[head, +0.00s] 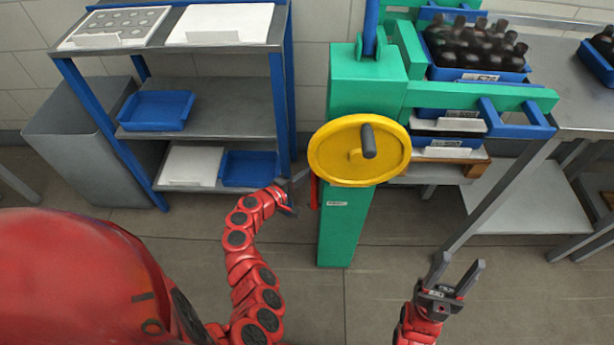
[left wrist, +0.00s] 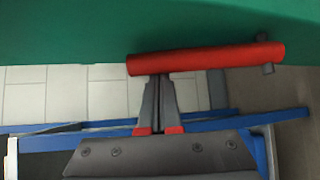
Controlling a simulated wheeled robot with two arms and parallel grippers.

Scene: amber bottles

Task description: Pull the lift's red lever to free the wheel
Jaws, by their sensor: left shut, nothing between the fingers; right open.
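The green lift (head: 340,230) stands in the middle of the head view, with the yellow wheel (head: 335,158) and its dark knob on the front. The red lever (head: 314,193) hangs at the left side of its post, partly hidden under the wheel. In the left wrist view the red lever (left wrist: 205,59) lies across the picture against the green post. My left gripper (head: 294,188) is shut and empty just left of the lever. Its fingertips (left wrist: 157,82) reach the lever's lower edge; contact is unclear. My right gripper (head: 458,263) is open and empty, low at the right.
The lift's forks hold a blue crate (head: 476,75) of dark bottles beside a metal table (head: 575,100). A shelf rack (head: 225,100) with blue trays and white boards stands left, beside a grey bin (head: 75,150). The floor before the lift is clear.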

